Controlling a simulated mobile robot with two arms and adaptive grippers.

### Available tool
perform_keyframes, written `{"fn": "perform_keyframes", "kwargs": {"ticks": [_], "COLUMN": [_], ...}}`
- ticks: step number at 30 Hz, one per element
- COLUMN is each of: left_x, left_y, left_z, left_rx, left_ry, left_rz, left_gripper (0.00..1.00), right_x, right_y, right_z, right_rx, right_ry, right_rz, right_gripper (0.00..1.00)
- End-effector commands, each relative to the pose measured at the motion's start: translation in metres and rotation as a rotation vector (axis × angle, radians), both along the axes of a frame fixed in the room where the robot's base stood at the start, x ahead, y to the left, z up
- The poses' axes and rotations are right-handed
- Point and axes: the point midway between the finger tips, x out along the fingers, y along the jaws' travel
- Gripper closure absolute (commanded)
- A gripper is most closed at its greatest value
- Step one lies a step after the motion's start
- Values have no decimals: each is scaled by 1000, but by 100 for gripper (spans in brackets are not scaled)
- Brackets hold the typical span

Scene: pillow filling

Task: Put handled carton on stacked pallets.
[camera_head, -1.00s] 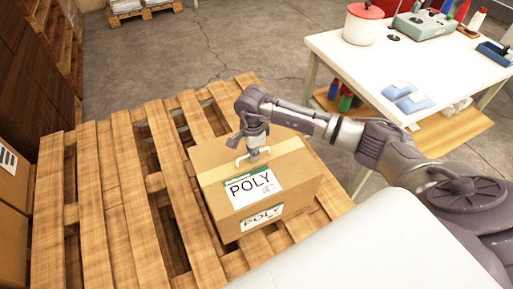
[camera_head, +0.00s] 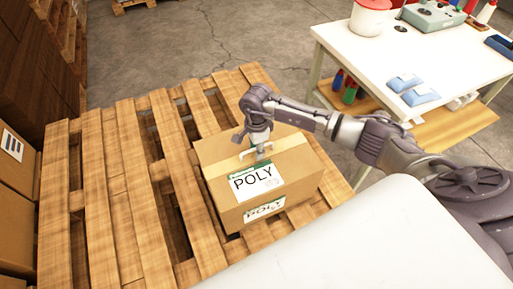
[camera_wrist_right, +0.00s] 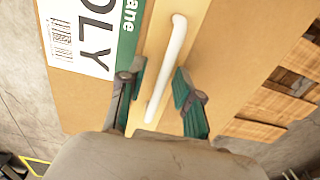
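The handled carton (camera_head: 293,164), a brown box with POLY labels and a pale tape strip, appears to sit upright on the right part of the wooden stacked pallets (camera_head: 94,185) in the head view. My right gripper (camera_head: 257,150) is above the carton top at its white handle. In the right wrist view the carton (camera_wrist_right: 225,45) fills much of the picture. The open fingers of my right gripper (camera_wrist_right: 158,72) stand on either side of the handle (camera_wrist_right: 166,65), with gaps between. My left gripper is not in view.
A white table (camera_head: 350,50) with a red-lidded pot (camera_head: 369,18), blue packets and tools stands at the upper right. Brown cartons (camera_head: 16,160) are stacked at the left edge. The pallet's left part is bare.

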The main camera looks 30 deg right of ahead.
Motion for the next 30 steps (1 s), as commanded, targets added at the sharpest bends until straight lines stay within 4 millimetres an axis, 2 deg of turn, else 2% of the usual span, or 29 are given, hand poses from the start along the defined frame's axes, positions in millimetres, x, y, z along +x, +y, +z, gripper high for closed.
{"fn": "perform_keyframes", "kwargs": {"ticks": [5,8,15,21,25,30], "left_x": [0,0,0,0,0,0], "left_y": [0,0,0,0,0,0], "left_z": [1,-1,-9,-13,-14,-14], "left_rx": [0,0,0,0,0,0], "left_ry": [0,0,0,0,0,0], "left_rz": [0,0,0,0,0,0], "left_gripper": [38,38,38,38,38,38], "right_x": [1,2,2,1,0,0], "right_y": [0,0,0,0,0,0], "right_z": [6,20,72,106,118,122], "right_rx": [0,0,0,0,-1,0], "right_ry": [-2,-5,-6,-3,0,0], "right_rz": [0,1,1,0,1,0], "right_gripper": [66,66,66,66,66,66]}}
